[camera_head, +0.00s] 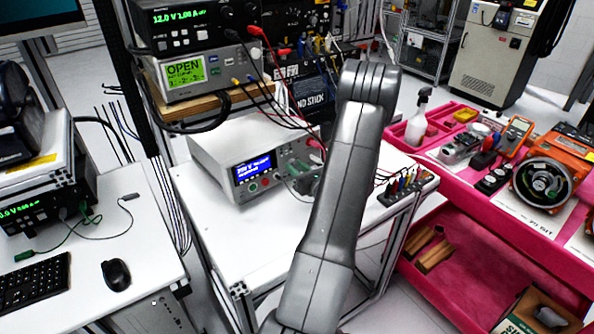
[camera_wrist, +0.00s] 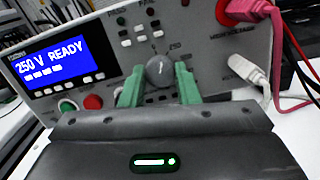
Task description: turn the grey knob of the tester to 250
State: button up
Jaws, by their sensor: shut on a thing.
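The tester (camera_head: 220,153) is a pale box with a blue display on the white table in the head view. In the wrist view its display (camera_wrist: 52,57) reads "250 V READY". The grey knob (camera_wrist: 159,69) is on the front panel, right of the display, with small scale labels around it that are hard to read. My gripper (camera_wrist: 160,82) is shut on the grey knob, one green finger at each side. In the head view my arm hides part of the panel, and the knob cannot be made out there.
A green button (camera_wrist: 67,106) and a red button (camera_wrist: 93,102) sit left of the knob. A pink plug (camera_wrist: 245,12) and a white plug (camera_wrist: 245,68) with cables are at the panel's right. A pink cart (camera_head: 470,220) stands right of the table.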

jog(key=shift+m+h, duration=0.3)
jog(key=shift+m, duration=1.5)
jog(key=o, duration=1)
jog(key=shift+c, duration=0.2)
jog(key=shift+s, duration=0.1)
jog(key=b+v, duration=0.3)
jog(key=v, duration=1)
jog(key=shift+s, duration=0.35)
jog(key=shift+w+f, duration=0.1)
